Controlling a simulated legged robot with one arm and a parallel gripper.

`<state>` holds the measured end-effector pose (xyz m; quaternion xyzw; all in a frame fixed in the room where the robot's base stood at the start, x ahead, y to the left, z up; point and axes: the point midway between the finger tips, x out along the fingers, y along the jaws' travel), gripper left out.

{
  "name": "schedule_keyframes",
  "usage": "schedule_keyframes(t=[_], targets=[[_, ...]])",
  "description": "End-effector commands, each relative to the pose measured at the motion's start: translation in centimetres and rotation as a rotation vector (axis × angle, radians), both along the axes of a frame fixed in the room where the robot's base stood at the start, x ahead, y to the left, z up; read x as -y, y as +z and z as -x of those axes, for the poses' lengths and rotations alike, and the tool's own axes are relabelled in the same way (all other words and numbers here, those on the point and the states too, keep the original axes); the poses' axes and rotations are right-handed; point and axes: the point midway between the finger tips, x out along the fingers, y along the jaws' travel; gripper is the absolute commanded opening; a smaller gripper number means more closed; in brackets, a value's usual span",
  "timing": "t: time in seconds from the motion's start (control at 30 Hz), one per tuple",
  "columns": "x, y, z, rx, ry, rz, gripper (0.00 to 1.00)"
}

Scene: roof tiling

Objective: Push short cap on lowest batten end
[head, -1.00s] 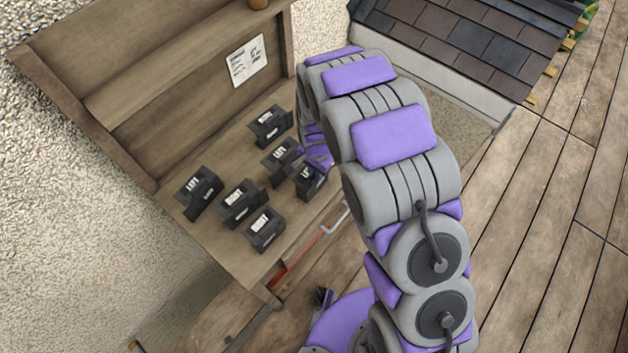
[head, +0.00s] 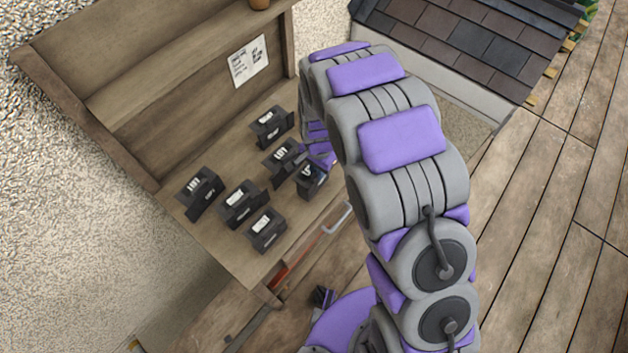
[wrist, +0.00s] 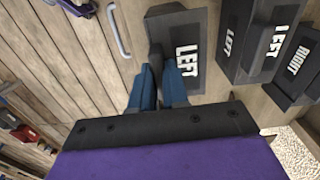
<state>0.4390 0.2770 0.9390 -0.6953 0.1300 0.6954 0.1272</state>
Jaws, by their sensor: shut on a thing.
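In the wrist view, the blue fingers of my gripper (wrist: 157,85) are closed at the edge of a dark cap (wrist: 182,50) with white LEFT lettering. In the head view this cap (head: 310,181) is at the bench's right edge, and my gripper (head: 320,158) is partly hidden behind my arm. I cannot tell whether the cap touches the bench. The small roof (head: 470,40) stands at the upper right. Pale batten ends show along its right edge, the lowest (head: 531,98) near the bottom corner. Which caps are short is unclear.
Several other dark caps (head: 242,203) stand on the wooden bench (head: 215,245), with LEFT and RIGHT lettering in the wrist view. A paper sheet (head: 248,61) hangs on the back board. A metal handle (head: 337,218) sticks out at the bench front. The deck (head: 560,200) is clear at right.

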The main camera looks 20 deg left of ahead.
Motion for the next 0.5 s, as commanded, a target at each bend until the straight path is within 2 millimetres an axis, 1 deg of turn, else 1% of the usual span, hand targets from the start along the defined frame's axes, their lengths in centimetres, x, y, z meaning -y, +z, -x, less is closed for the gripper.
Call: schedule_keyframes(t=[0.1,0.5], targets=[[0.1,0.8,0.0,0.000,-0.001,-0.001,0.00],[-0.2,2.8,0.0,0.000,-0.001,0.001,0.00]])
